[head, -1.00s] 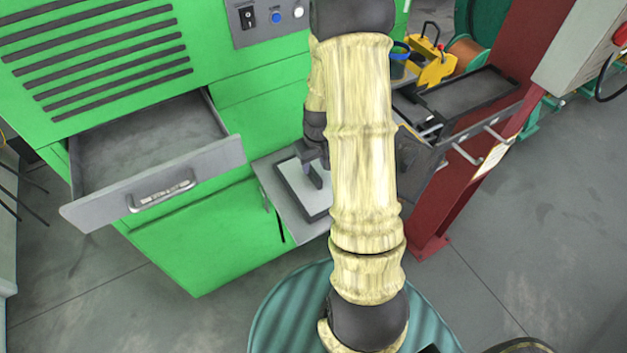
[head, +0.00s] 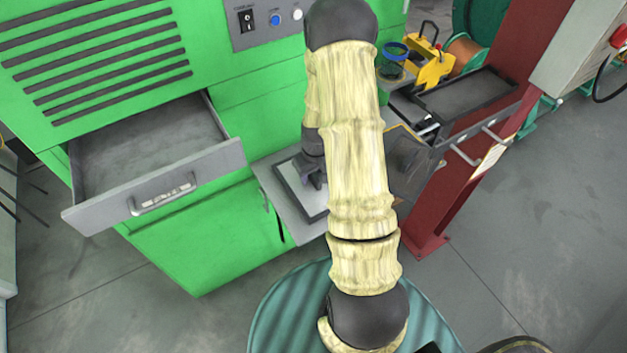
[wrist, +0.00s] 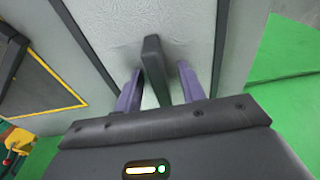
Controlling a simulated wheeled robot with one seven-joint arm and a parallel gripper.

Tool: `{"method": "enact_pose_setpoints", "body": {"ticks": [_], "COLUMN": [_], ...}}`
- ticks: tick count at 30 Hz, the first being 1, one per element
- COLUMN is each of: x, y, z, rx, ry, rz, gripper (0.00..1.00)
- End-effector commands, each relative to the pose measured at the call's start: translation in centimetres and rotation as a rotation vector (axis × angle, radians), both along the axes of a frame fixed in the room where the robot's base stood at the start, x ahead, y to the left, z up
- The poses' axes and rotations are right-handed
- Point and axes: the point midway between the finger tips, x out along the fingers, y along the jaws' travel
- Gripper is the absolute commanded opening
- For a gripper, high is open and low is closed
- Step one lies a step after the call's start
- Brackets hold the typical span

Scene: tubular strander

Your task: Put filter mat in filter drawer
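The filter drawer (head: 180,190) is pulled open from the green cabinet at the left of the head view, and its visible inside is empty. The filter mat (head: 292,187) is a pale grey textured panel with a dark frame, lying on a small grey shelf right of the drawer. In the wrist view the mat (wrist: 120,30) fills the middle, with a dark upright grip bar (wrist: 155,68) on it. My gripper (wrist: 160,85) is open, with a purple finger on each side of the bar and gaps visible. In the head view my arm partly hides the mat and gripper.
The grey shelf (head: 276,209) carries the mat beside the green cabinet (head: 190,245). A red post (head: 455,170) and a black tray (head: 468,95) stand to the right. A yellow tool (head: 432,62) and a blue-rimmed container (head: 394,60) sit behind. The space in front of the drawer is clear.

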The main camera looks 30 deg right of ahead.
Motion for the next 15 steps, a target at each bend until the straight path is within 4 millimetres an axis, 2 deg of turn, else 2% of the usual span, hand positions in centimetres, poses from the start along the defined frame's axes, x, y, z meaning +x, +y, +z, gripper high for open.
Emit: {"method": "enact_pose_setpoints", "body": {"ticks": [4,10,15], "x": [0.01,-0.04,-0.07], "y": [0.02,-0.13,-0.30], "z": [0.01,0.02,0.03], "rx": [0.000,0.000,0.000], "ry": [0.000,0.000,0.000], "rz": [0.000,-0.003,-0.006], "gripper": [0.38,0.00,0.00]}}
